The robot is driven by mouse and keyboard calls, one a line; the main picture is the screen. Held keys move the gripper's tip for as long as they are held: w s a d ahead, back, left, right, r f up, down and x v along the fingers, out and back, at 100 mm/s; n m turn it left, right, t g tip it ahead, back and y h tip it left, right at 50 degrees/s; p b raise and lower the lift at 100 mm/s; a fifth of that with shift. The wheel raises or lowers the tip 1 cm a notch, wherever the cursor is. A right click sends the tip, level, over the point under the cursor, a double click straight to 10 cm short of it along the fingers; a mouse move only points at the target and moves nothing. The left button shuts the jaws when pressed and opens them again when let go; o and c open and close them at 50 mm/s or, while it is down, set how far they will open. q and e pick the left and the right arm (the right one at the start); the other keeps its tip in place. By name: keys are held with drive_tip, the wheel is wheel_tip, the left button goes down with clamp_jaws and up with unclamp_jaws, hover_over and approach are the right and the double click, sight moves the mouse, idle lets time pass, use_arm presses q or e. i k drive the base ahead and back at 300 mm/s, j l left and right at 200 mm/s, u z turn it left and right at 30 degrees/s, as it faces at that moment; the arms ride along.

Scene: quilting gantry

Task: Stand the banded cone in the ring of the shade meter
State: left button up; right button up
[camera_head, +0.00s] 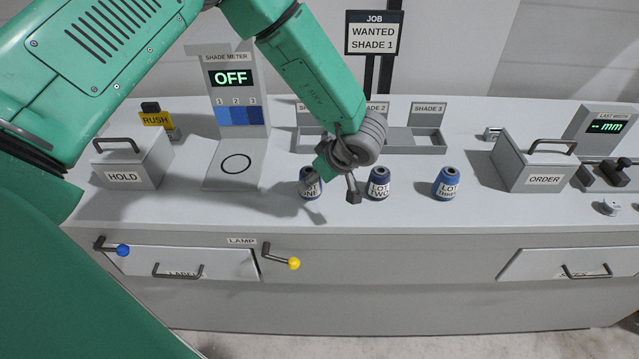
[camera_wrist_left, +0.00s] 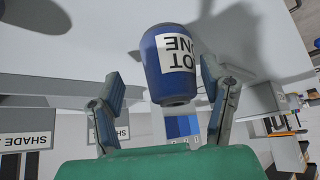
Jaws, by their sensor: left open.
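Three blue cones with white labels stand in a row on the bench: LOT ONE (camera_head: 310,190), LOT TWO (camera_head: 379,184) and LOT THREE (camera_head: 447,184). I cannot tell which is the banded one. My left gripper (camera_head: 336,186) is at the LOT ONE cone and partly hides it. In the left wrist view the LOT ONE cone (camera_wrist_left: 172,62) shows between the open fingers (camera_wrist_left: 163,108), with gaps on both sides. The shade meter (camera_head: 238,95) reads OFF. Its black ring (camera_head: 236,163) is empty, left of the cones. My right gripper is not in view.
A HOLD box (camera_head: 130,165) stands left of the meter and an ORDER box (camera_head: 535,160) at the right. Shade trays (camera_head: 415,140) lie behind the cones. A sign (camera_head: 374,33) reads WANTED SHADE 1. Bench between ring and LOT ONE is clear.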

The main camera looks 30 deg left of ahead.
sight(234, 164)
drive_tip(key=i+l+u, duration=0.1)
drive_tip(key=i+u, duration=0.3)
drive_tip(key=i+l+u, duration=0.2)
drive_tip(key=i+u, duration=0.25)
drive_tip(key=k+j, duration=0.05)
drive_tip(key=k, duration=0.05)
